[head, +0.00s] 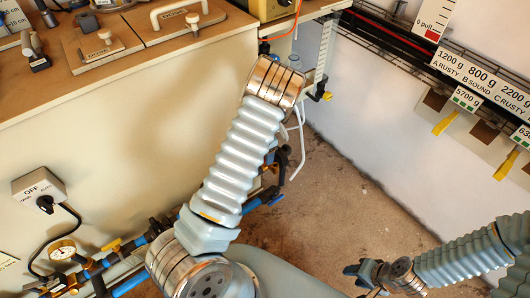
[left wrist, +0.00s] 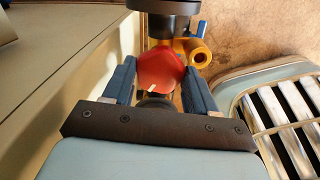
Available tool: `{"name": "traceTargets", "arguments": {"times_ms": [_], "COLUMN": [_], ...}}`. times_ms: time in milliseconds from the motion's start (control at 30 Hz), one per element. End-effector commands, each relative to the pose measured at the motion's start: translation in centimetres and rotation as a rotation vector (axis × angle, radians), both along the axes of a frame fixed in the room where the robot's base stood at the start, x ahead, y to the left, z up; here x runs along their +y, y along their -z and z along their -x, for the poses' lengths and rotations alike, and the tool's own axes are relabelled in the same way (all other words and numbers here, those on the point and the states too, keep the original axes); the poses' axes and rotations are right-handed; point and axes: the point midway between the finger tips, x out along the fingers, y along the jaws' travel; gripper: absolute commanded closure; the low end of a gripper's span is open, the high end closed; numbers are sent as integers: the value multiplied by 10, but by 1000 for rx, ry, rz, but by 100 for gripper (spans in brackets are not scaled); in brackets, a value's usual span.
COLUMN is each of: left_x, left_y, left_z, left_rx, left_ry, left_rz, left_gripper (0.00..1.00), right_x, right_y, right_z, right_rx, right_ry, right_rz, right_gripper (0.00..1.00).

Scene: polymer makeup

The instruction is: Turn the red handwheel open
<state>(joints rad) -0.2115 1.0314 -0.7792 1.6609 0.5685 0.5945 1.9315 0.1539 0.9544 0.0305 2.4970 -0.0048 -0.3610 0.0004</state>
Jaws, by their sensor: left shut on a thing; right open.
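The red handwheel (left wrist: 162,72) shows in the left wrist view, with a small pale mark on its face. My left gripper (left wrist: 160,76) has its two blue fingers on either side of the handwheel and is shut on it. In the head view I cannot make out the handwheel; my left arm covers much of the pipework there. My right gripper (head: 358,275) is open and empty, low over the floor at the lower right of the head view.
Yellow pipe fittings (left wrist: 198,53) and a dark round part (left wrist: 163,6) sit close beyond the handwheel. A pressure gauge (head: 62,250) and an OFF switch box (head: 39,187) are at lower left. A bench (head: 130,82) stands at upper left. The floor (head: 340,205) is clear between the arms.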

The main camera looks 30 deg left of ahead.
Motion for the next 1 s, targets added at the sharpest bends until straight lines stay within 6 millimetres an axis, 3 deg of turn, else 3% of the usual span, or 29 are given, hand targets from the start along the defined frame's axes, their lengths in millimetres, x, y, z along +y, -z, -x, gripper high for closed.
{"name": "traceTargets", "arguments": {"times_ms": [33, 67, 200, 567, 667, 1000], "left_x": [0, 0, 0, 0, -1, -1], "left_y": [0, 0, 0, -5, -19, -101], "left_z": [-1, -1, -1, -1, -1, -1], "left_rx": [-2, -2, -2, -2, -4, -5], "left_ry": [-1, -1, -1, 1, 2, 2], "left_rz": [0, 0, 0, 0, 0, 1], "left_gripper": [74, 40, 19, 19, 19, 19], "right_x": [0, 0, 0, 0, 0, 0], "right_y": [0, 0, 0, 0, -1, -6], "right_z": [0, 0, 0, 0, 0, 0], "right_rx": [0, 0, 0, 0, 0, 0], "right_ry": [0, 0, 0, 0, 0, -1], "right_rz": [0, 0, 0, 0, 0, -1], "right_gripper": [57, 57, 57, 57, 57, 57]}}
